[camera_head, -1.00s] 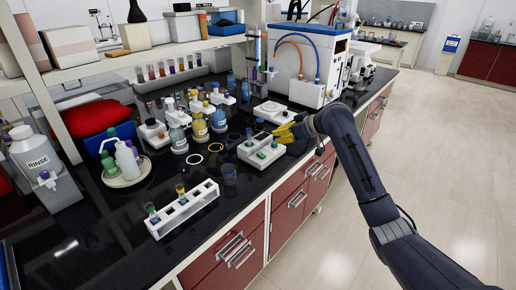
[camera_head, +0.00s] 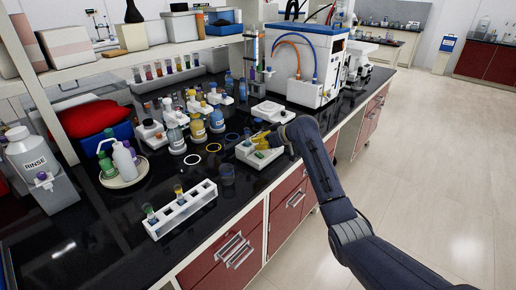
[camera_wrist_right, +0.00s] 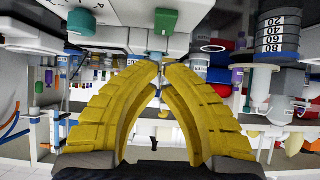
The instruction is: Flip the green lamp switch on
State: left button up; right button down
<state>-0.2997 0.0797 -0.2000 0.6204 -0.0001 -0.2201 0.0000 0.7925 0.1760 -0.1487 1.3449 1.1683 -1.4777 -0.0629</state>
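A small white switch box (camera_head: 267,163) sits near the front edge of the black bench in the head view. My right gripper (camera_head: 262,139), with yellow fingers, is over the box's back part and hides some of its top. In the right wrist view, the box's pale face (camera_wrist_right: 120,12) is along the top edge. It carries a dark green rounded piece (camera_wrist_right: 80,19) and a green block-like piece (camera_wrist_right: 165,21); I cannot tell for sure which is the switch. The gripper's fingertips (camera_wrist_right: 161,67) nearly meet, below the green block in the picture, with nothing between them. My left gripper is out of view.
A white tube rack (camera_head: 180,211) stands left of the box, and a small glass beaker (camera_head: 227,175) is beside it. Several reagent bottles (camera_head: 197,128) stand behind. A white balance-like device (camera_head: 272,110) and a large white instrument (camera_head: 312,66) are farther back.

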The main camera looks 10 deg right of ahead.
aim_at(252, 152)
jog(key=shift+w+a+f, duration=0.1)
jog(key=shift+f, duration=0.6)
jog(key=shift+w+a+f, duration=0.1)
jog(key=shift+f, duration=0.6)
jog(key=shift+d, duration=0.1)
jog(key=shift+w+a+f+g+h, duration=0.3)
jog(key=shift+g+h, duration=0.3)
jog(key=shift+g, duration=0.3)
jog(key=shift+f, duration=0.2)
jog(key=shift+s+d, duration=0.15)
jog(key=shift+s+d+r, duration=0.15)
jog(key=shift+s+d, duration=0.2)
jog(key=shift+s, duration=0.15)
